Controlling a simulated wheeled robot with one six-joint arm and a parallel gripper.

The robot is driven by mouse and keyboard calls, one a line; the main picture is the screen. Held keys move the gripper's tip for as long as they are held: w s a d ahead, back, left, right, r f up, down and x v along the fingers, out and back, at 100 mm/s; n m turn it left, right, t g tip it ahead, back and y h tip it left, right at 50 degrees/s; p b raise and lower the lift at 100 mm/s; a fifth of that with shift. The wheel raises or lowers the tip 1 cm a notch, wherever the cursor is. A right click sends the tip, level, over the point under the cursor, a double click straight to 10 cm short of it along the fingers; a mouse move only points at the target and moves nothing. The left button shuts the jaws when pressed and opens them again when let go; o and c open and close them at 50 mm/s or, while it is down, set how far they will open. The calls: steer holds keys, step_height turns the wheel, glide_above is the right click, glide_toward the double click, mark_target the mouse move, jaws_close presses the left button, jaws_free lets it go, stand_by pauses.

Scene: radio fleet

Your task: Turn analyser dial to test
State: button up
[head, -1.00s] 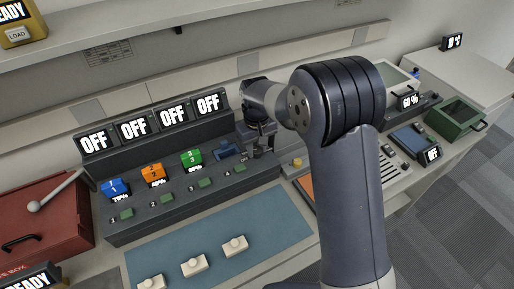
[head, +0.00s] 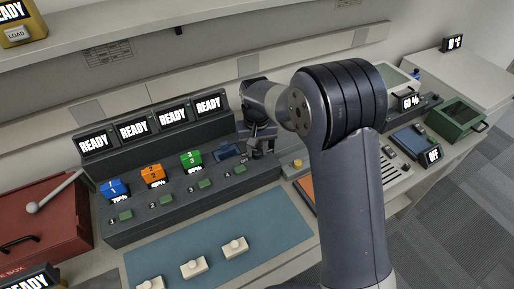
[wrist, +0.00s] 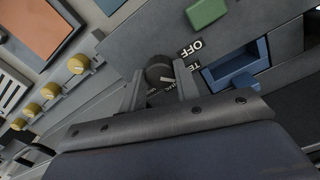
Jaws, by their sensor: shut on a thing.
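The analyser (head: 200,195) is a dark console with a row of displays (head: 134,129) that read READY. Its dial (wrist: 159,70) is a dark round knob with a white pointer mark, seen in the wrist view. OFF (wrist: 191,49) is printed beside the dial, and a second label starting "TE" is partly hidden by my finger. My gripper (wrist: 160,88) is shut on the dial, one finger on each side. In the head view my gripper (head: 259,147) is at the console's right end, and the dial is hidden there.
Blue, orange and green radios (head: 192,161) stand in the console, with an empty blue slot (wrist: 236,66) near the dial. Several yellow knobs (wrist: 78,64) are beside the console. A red box (head: 40,220) is at left. A blue mat (head: 235,228) with white blocks lies in front.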

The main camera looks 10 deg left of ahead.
mark_target(257, 151)
steer(key=o, duration=1)
steer(key=shift+c, duration=0.2)
step_height(257, 151, up, 11)
steer(key=b, duration=0.1)
step_height(257, 151, down, 11)
steer(key=shift+r+p, duration=0.2)
steer(key=shift+p, duration=0.3)
steer(key=shift+f, duration=0.25)
